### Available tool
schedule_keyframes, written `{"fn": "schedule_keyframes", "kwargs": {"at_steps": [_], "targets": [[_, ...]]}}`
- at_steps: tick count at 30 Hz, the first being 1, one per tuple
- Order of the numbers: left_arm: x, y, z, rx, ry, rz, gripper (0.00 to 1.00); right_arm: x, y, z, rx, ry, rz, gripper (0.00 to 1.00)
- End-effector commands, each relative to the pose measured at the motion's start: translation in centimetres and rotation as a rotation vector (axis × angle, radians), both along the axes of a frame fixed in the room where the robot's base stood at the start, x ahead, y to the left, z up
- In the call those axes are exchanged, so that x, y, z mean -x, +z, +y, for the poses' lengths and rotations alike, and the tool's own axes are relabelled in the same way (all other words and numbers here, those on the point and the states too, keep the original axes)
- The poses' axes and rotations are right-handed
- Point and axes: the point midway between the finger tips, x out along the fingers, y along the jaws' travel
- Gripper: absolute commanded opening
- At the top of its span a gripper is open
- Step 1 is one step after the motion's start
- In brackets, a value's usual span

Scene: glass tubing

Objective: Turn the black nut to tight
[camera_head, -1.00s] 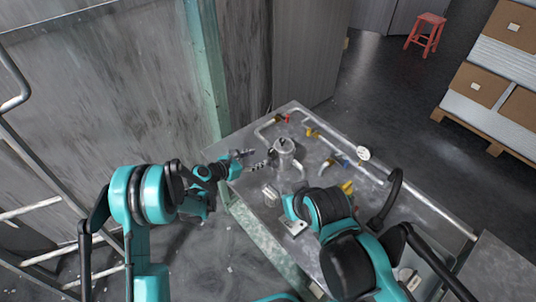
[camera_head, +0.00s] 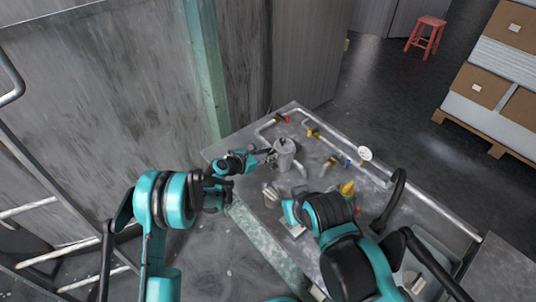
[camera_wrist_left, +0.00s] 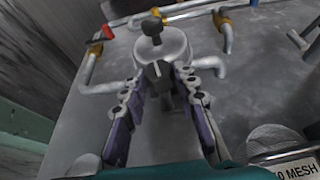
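A grey metal canister (camera_head: 285,158) stands on the metal table and also shows in the left wrist view (camera_wrist_left: 172,46). A black knob (camera_wrist_left: 152,27) sits on its lid. A second black piece, which looks like the nut (camera_wrist_left: 158,71), is on the canister's near side. My left gripper (camera_head: 267,154) is at the canister's left side. In the left wrist view its purple-grey fingers (camera_wrist_left: 160,80) are spread, one on each side of the black piece. I cannot tell whether they touch it. My right gripper is mostly hidden behind its own arm, over the table's near side.
Pipes with red (camera_head: 284,118) and yellow (camera_head: 311,131) valve handles run along the table's far side, with a white gauge (camera_head: 364,153). A mesh-labelled container (camera_wrist_left: 285,150) shows at the wrist view's lower right. The table (camera_head: 235,148) has a bare far-left area.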

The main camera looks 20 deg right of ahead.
Motion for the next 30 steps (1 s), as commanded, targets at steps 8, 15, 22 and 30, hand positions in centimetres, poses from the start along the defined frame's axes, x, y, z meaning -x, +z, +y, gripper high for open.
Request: {"fn": "schedule_keyframes", "kwargs": {"at_steps": [8, 15, 22, 30], "targets": [[-0.20, -0.09, 0.10, -0.002, -0.026, 0.002, 0.00, 0.01, -0.01, 0.00, 0.000, 0.000, 0.000, 0.00], [-0.78, -0.14, 0.22, -0.002, -0.254, 0.001, 0.00, 0.00, -0.01, 0.00, 0.000, 0.000, 0.000, 0.00], [-0.91, -0.05, 0.20, -0.001, -0.405, -0.002, 0.00, 0.00, -0.01, 0.00, 0.000, 0.000, 0.000, 0.00], [-0.83, -0.04, 0.23, -0.001, -0.416, -0.002, 0.00, 0.00, -0.01, 0.00, 0.000, 0.000, 0.000, 0.00]]}}
